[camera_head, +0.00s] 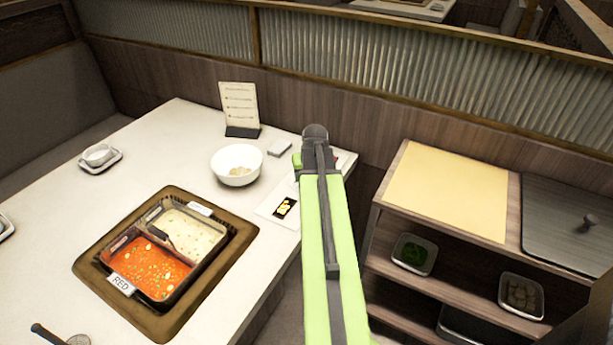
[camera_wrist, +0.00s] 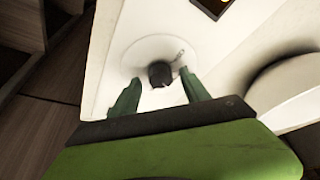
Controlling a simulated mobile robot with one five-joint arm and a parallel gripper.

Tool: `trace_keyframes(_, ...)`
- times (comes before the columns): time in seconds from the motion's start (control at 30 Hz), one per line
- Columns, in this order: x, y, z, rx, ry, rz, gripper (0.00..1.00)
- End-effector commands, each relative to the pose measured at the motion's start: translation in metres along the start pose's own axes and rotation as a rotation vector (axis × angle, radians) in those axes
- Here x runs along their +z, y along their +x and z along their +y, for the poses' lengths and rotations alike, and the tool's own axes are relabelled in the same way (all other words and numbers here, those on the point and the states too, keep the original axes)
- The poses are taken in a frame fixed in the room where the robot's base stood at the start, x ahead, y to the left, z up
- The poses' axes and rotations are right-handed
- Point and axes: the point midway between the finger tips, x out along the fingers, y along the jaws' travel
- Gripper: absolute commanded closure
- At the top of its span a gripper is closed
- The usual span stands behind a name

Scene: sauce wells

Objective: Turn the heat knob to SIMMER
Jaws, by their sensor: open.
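The heat knob (camera_wrist: 160,73) is a small dark knob on a pale round dial in the wrist view. The dial (camera_wrist: 150,52) carries small lettering at its right that is too blurred to read. My gripper (camera_wrist: 158,92) is open, with one green finger to the left of the knob and one to the right. The knob shows between the fingertips, and I cannot tell whether they touch it. In the head view my arm covers the knob, and my gripper (camera_head: 315,135) is over the table's right end.
A divided pot with red (camera_head: 148,266) and pale broth (camera_head: 185,235) sits in the table (camera_head: 150,130). A white bowl (camera_head: 236,181), a menu stand (camera_head: 240,130) and a black panel with yellow marks (camera_head: 285,207) are near the arm. A shelf unit (camera_head: 385,200) stands at the right.

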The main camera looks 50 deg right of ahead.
Motion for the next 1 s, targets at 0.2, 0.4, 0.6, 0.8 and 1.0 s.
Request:
trace_keyframes(0.2,-0.002,-0.04,0.0,0.0,0.0,0.0,0.46)
trace_keyframes(0.4,-0.002,-0.091,0.0,0.0,0.0,0.0,0.46)
trace_keyframes(0.6,-0.002,-0.141,0.001,0.001,0.0,0.0,0.46)
trace_keyframes(0.8,0.0,-0.172,0.001,0.001,0.001,0.0,0.46)
trace_keyframes(1.0,0.002,-0.171,0.002,0.001,0.001,0.0,0.46)
